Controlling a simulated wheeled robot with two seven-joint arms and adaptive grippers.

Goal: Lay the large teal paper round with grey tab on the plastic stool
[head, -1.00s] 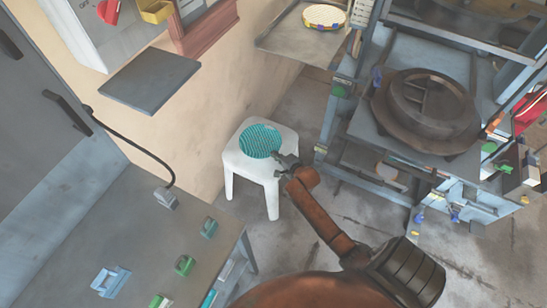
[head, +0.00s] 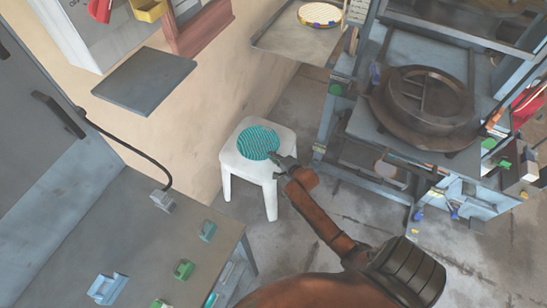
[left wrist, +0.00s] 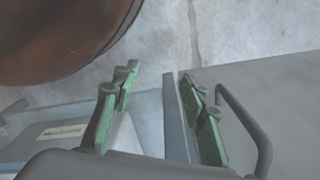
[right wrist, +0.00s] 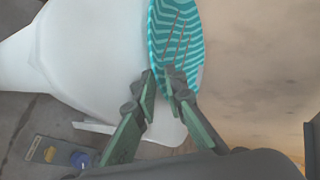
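The large teal paper round (head: 258,142) with a wavy pattern is over the seat of the white plastic stool (head: 244,167). In the right wrist view the round (right wrist: 177,42) shows red lines and reaches past the edge of the stool (right wrist: 90,60). My right gripper (head: 273,157) is at the round's near right edge. In the right wrist view its fingertips (right wrist: 160,72) are a narrow gap apart, with no tab visible between them. My left gripper (left wrist: 155,85) is open and empty, away from the stool.
A grey bench (head: 140,240) with green and blue fixtures is at lower left. A press frame with a dark round die (head: 428,100) stands right of the stool. A tray (head: 285,42) holding a yellow-rimmed round (head: 320,14) is above. A grey shelf (head: 145,80) juts from the wall.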

